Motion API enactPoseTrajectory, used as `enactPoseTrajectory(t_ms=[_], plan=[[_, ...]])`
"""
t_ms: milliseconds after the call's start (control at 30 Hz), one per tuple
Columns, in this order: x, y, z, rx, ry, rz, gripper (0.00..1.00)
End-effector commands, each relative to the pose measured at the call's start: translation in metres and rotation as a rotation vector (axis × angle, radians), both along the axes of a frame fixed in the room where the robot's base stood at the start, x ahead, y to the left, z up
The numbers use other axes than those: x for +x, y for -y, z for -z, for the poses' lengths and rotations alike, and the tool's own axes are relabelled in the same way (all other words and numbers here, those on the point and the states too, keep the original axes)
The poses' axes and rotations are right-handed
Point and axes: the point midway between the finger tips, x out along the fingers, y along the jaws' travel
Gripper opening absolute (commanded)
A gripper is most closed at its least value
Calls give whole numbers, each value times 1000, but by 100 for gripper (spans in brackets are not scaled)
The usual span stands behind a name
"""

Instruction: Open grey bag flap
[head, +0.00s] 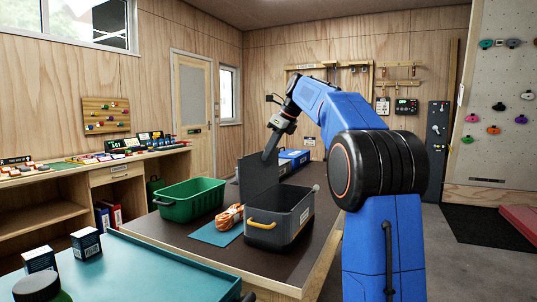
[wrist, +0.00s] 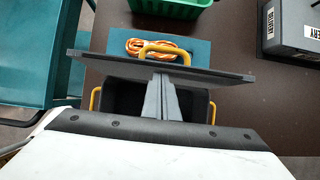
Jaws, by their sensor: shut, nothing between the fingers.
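The grey bag (head: 278,226) is a dark box-like case with yellow handles, standing on the brown table. Its flap (head: 258,174) stands raised, roughly upright, and the dark inside of the bag shows. In the wrist view the flap (wrist: 110,62) is a thin dark slab seen nearly edge-on, across the opening of the bag (wrist: 125,102). My gripper (head: 270,154) is shut and empty, pointing down close to the flap's upper edge. In the wrist view its fingers (wrist: 161,88) reach over the opening toward the flap. I cannot tell whether they touch it.
An orange rope coil (head: 229,217) lies on a teal mat (head: 212,236) beside the bag. A green crate (head: 190,202) stands to the left, and a blue-and-grey case (head: 296,158) behind. A teal tray (head: 140,272) fills the near left. Brown tabletop is bare between them.

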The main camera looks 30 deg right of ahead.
Motion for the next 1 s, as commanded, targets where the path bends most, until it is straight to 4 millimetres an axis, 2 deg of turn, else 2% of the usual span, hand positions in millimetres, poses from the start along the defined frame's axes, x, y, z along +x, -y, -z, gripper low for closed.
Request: enactPoseTrajectory(t_ms=[267, 600, 1000], plan=[[-3, 3, 0, 0, 0, 0, 0], [-24, 19, -3, -1, 0, -5, 0], [-32, 26, -59, -1, 2, -7, 0]])
